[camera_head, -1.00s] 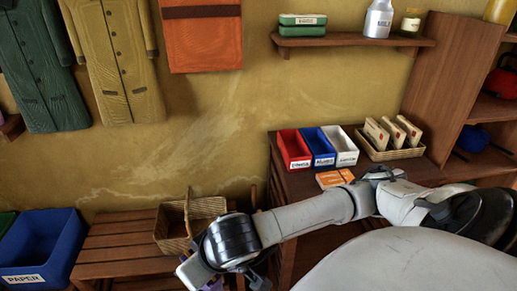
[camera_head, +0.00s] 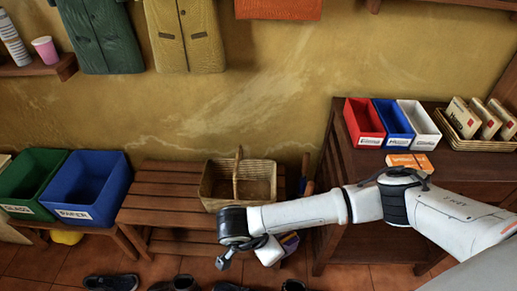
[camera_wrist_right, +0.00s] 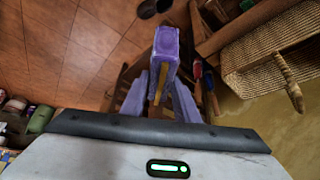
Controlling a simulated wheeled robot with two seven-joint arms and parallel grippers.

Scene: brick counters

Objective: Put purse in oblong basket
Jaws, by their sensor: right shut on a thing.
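An oblong wicker basket (camera_head: 208,188) with an upright handle stands on the wooden slatted bench and looks empty. In the right wrist view the basket (camera_wrist_right: 255,50) is at the upper right. My right gripper (camera_head: 278,248) is in front of and below the basket, partly hidden by its own wrist. It is shut on a purple purse (camera_head: 291,240) with a yellowish part. In the right wrist view the purse (camera_wrist_right: 166,45) sticks out beyond the fingers (camera_wrist_right: 160,92), apart from the basket. My left gripper is out of view.
Blue (camera_head: 92,188) and green (camera_head: 30,182) bins stand left of the bench (camera_head: 158,205). A wooden cabinet (camera_head: 355,165) at right carries red, blue and white boxes and a wicker tray (camera_head: 462,127) of cards. Shoes (camera_head: 112,282) lie on the tiled floor.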

